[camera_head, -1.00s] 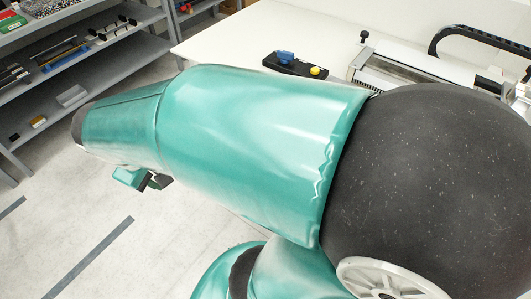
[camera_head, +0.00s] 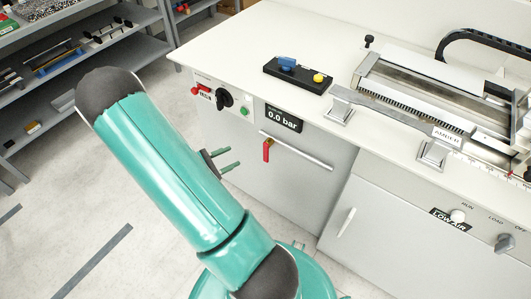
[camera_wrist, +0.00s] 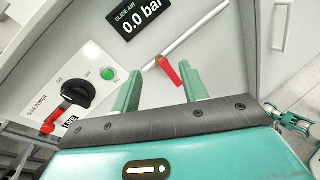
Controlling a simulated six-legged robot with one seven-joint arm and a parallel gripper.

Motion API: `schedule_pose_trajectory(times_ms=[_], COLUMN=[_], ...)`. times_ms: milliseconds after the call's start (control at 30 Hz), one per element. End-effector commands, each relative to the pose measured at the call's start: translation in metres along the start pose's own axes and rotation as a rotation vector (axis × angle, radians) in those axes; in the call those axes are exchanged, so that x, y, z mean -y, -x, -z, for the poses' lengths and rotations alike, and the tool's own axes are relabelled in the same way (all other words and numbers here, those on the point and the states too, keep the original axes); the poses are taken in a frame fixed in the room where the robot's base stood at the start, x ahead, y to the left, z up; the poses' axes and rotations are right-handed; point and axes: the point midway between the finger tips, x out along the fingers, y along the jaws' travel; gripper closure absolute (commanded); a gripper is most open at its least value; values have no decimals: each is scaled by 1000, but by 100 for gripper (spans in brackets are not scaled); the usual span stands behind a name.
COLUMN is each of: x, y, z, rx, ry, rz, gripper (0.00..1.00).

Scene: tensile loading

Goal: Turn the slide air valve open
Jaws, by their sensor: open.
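The slide air valve has a red handle (camera_head: 267,151) on a thin silver pipe (camera_head: 300,151) along the grey cabinet front. The handle hangs down across the pipe's line. A "0.0 bar" display (camera_head: 284,120) sits above it. In the wrist view the red handle (camera_wrist: 171,73) shows beyond the fingertips, between them and nearer the right one; the display there (camera_wrist: 139,18) reads "SLIDE AIR". My gripper (camera_head: 234,157) is open and empty, left of the handle and apart from it in the head view. Its two green fingers also show in the wrist view (camera_wrist: 160,78).
Left of the valve is a power panel with a black knob (camera_head: 224,98), a red switch (camera_head: 201,91) and a green button (camera_head: 245,111). The white bench top (camera_head: 235,45) juts above, with a black control box (camera_head: 297,75) and a slide machine. Shelves (camera_head: 130,55) stand left.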

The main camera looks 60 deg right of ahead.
Motion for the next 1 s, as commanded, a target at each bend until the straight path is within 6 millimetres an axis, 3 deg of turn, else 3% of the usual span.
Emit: schedule_pose_trajectory(times_ms=[200,400,667,1000], x=[26,50,53,32], y=[-43,-66,-80,-138], z=[66,109,121,118], rx=[81,98,96,97], ry=[210,335,367,364], rz=[-178,-302,-339,-335], gripper=[56,56,56,56])
